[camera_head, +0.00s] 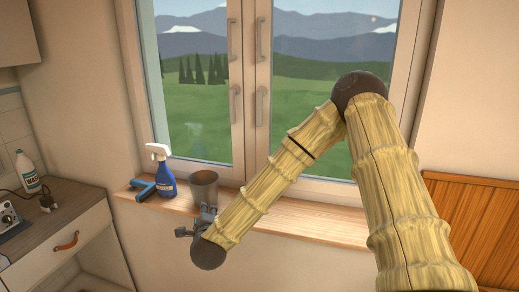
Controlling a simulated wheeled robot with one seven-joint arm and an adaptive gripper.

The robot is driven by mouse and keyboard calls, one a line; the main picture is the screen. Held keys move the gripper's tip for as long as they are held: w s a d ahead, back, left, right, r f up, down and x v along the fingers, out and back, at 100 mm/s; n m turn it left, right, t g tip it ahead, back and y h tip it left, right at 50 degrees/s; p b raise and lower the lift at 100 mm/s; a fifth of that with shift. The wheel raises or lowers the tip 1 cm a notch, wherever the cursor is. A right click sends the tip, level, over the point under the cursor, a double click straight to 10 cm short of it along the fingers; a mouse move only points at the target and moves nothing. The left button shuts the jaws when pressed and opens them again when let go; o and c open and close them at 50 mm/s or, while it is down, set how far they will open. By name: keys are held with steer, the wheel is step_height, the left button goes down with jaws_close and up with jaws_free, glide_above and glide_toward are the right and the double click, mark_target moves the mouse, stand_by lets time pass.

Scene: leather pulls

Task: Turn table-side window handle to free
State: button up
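On the right sash are an upper handle (260,38) and a lower handle (260,106); on the left sash are an upper handle (232,40) and a lower handle (235,104). All appear upright. Which one counts as table-side is not clear from this view. My gripper (195,222) is low, in front of the sill and well below the handles, apart from them. Its fingers are small and partly hidden by my wrist, so their opening cannot be judged.
The wooden sill (285,222) bears a blue spray bottle (166,183), a blue squeegee (143,187) and a grey cup (204,184) just behind my gripper. A counter (65,208) with a white bottle (28,173) stands left. An orange wooden panel (485,225) is at right.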

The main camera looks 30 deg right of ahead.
steer(key=w+d+r+m+h, duration=0.2)
steer(key=d+r+m+h, duration=0.35)
steer(key=r, duration=0.75)
steer(key=m+g+h, duration=0.2)
steer(key=m+h, duration=0.2)
steer(key=m, duration=1)
glide_toward(259, 111)
steer(key=shift+y, duration=0.25)
steer(key=p+x, duration=0.4)
steer(key=x, duration=0.5)
steer(key=shift+w+d+r, duration=0.15)
steer(key=shift+d, duration=0.1)
steer(key=shift+p+x, duration=0.4)
steer(key=shift+x, duration=0.35)
jaws_close()
